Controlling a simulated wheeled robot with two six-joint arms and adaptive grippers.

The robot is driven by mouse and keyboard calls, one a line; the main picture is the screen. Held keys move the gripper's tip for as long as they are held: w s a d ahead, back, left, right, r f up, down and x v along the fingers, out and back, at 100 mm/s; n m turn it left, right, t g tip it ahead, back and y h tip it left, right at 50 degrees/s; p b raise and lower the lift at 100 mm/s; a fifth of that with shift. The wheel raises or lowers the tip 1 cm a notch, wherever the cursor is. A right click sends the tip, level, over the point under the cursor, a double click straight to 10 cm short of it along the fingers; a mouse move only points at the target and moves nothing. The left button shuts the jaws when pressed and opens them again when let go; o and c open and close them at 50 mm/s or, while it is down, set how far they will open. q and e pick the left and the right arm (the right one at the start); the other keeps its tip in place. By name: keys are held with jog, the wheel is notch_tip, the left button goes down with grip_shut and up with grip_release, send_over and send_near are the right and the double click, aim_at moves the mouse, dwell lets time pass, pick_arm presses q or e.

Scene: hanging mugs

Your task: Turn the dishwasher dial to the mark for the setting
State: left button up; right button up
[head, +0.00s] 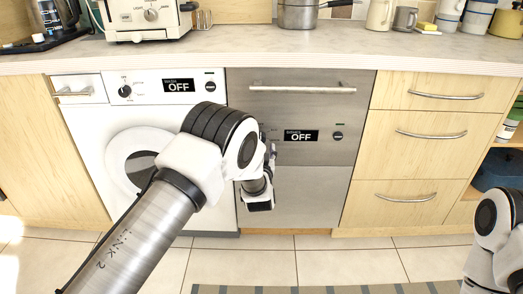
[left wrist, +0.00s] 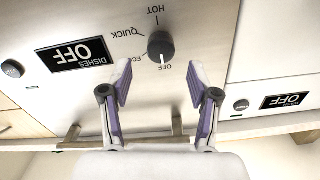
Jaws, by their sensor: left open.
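The steel dishwasher (head: 300,195) stands under the counter, with a black display (head: 301,135) reading OFF. The dial's white mark points at OFF. HOT, QUICK and a partly covered ECO are printed around it. The DISHES display (left wrist: 76,55) also reads OFF. My left gripper (left wrist: 160,82) is open and empty, fingers spread to either side just short of the dial. It also shows in the head view (head: 270,155). My right gripper is out of view.
A white washing machine (head: 90,120) with its own dial (head: 125,91) and OFF display stands left of the dishwasher. The dishwasher's bar handle (head: 300,88) runs above its panel. Wooden drawers (head: 420,150) stand to the right. Mugs, a pot and a toaster oven are on the counter.

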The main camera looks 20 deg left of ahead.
pick_arm(q)
jog(key=x, duration=0.2)
jog(key=b+x, duration=0.1)
jog(key=x, duration=0.1)
jog(key=shift+w+a+f, duration=0.1)
jog(key=shift+w+f, duration=0.1)
jog(key=shift+w, duration=0.15)
jog(key=c, duration=1.2)
jog(key=shift+o, duration=0.2)
jog(key=shift+m, duration=0.3)
jog(key=m+p, duration=0.4)
jog(key=m, duration=1.9)
jog(key=shift+a+p, duration=0.1)
jog(key=shift+p, duration=0.3)
